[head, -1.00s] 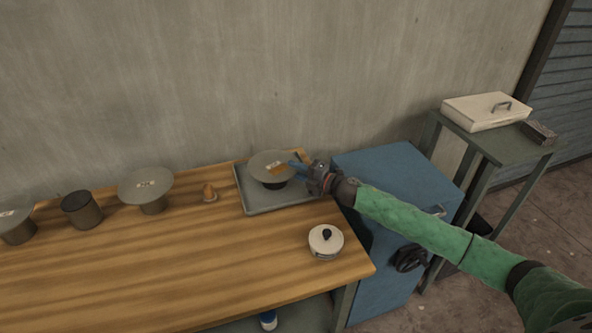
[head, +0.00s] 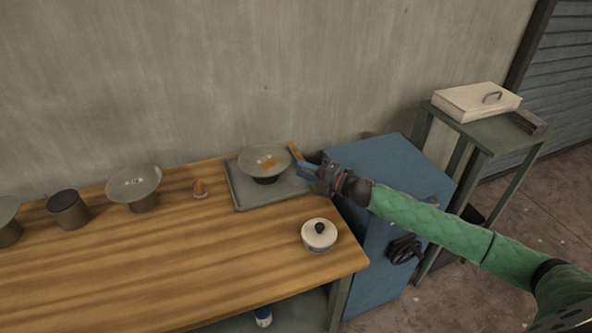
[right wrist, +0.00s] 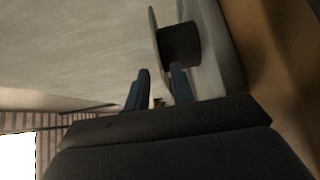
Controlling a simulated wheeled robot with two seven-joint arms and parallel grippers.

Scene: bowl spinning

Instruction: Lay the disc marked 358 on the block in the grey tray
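A grey disc (head: 279,155) with an orange label lies on a dark round block (head: 267,180) in the grey tray (head: 240,198). Its number is too small to read. The disc looks about level. In the right wrist view the disc (right wrist: 154,40) shows edge-on beside the dark block (right wrist: 181,45). My right gripper (head: 303,168) is just right of the disc's rim. Its blue fingers (right wrist: 161,75) are apart, with nothing visibly clamped between them. My left gripper is out of view.
A dark-topped cylinder (head: 70,212) and a partly cut-off disc (head: 6,208) are further left. A white lidded pot (head: 319,238) stands in front of the tray. A blue cabinet (head: 385,160) is at right.

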